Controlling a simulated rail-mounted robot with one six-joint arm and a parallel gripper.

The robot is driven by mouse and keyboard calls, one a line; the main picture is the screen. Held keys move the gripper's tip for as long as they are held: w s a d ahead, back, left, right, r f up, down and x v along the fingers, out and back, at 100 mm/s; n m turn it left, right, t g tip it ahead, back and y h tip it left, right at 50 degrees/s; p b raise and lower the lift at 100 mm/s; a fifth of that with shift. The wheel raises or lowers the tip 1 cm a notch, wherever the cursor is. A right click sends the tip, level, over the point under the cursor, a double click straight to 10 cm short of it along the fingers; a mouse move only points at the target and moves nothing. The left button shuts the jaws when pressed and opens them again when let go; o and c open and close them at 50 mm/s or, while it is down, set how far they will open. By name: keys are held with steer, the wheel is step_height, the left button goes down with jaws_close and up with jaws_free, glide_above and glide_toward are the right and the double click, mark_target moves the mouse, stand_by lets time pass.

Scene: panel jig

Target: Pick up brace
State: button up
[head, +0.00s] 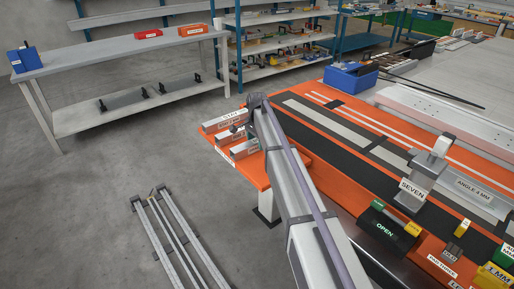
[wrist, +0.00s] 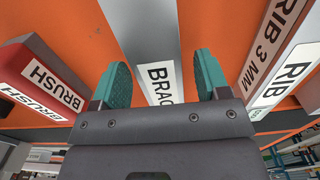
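The brace (wrist: 145,30) is a grey-white bar with a label starting "BRAC"; the rest of the label is hidden behind my gripper. It lies on an orange surface in the wrist view. My gripper (wrist: 161,80) is open, with one teal-padded finger on each side of the bar. Gaps show between the pads and the bar, and nothing is held. In the head view my arm reaches to the orange table's left end, where several labelled bars (head: 232,134) lie. I cannot tell there which one is the brace, and the fingers are hidden.
A red box labelled BRUSH (wrist: 40,85) stands left of the brace in the wrist view. Bars labelled RIB 3 MM (wrist: 268,45) and RIB (wrist: 290,78) lie to the right. In the head view, a blue bin (head: 350,78) and a block labelled SEVEN (head: 418,180) stand on the table.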

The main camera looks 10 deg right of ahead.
mark_target(257, 140)
steer(key=c, duration=1.1)
steer(key=shift+r, duration=0.1)
step_height(257, 140, up, 10)
steer(key=p, duration=1)
